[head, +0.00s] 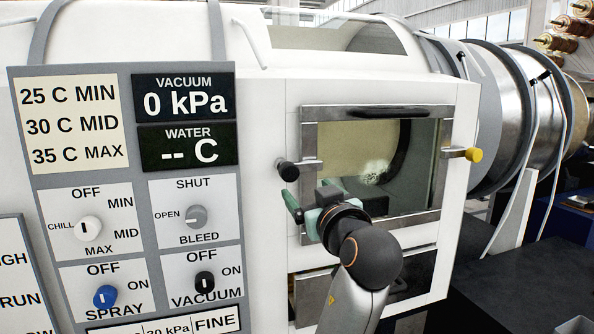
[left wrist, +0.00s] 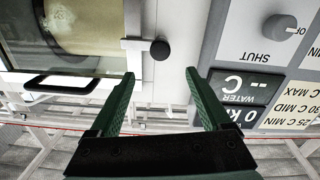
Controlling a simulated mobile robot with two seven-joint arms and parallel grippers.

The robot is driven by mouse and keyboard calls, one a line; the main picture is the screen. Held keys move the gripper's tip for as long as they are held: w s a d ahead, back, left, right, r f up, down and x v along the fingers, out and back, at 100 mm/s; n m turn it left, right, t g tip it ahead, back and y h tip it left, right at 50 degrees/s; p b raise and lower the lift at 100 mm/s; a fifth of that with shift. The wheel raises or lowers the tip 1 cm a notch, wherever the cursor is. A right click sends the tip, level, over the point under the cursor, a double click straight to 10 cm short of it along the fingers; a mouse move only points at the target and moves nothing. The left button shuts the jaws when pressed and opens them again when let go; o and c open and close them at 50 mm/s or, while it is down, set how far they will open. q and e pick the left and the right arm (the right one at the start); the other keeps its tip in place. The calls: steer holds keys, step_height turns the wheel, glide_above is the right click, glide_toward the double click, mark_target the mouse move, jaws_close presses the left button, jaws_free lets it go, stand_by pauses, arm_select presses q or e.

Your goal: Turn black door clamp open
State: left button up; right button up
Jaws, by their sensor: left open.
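The black door clamp (head: 288,171) is a round black knob on a short metal bar at the left edge of the chamber door (head: 310,212). The bar lies roughly level, reaching from the knob onto the door frame. My left gripper (head: 303,203) is open and empty just below the black clamp in the head view. In the left wrist view the black clamp (left wrist: 160,51) lies just beyond and between the two green fingertips (left wrist: 160,76), apart from both. My right gripper is in neither view.
A yellow clamp (head: 473,155) sits at the door's right edge. The control panel (head: 140,180) with several knobs and displays is left of the door. A black handle (head: 378,112) crosses the door's top; it also shows in the left wrist view (left wrist: 62,84).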

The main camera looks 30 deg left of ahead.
mark_target(290, 173)
arm_select(q)
steer(key=p+x, duration=0.3)
steer(key=x, duration=0.8)
steer(key=shift+w+a+r, duration=0.1)
steer(key=shift+w+a, duration=0.05)
steer(key=shift+a, duration=0.05)
steer(key=shift+w+a+p, duration=0.3)
steer(key=shift+a, duration=0.05)
jaws_close()
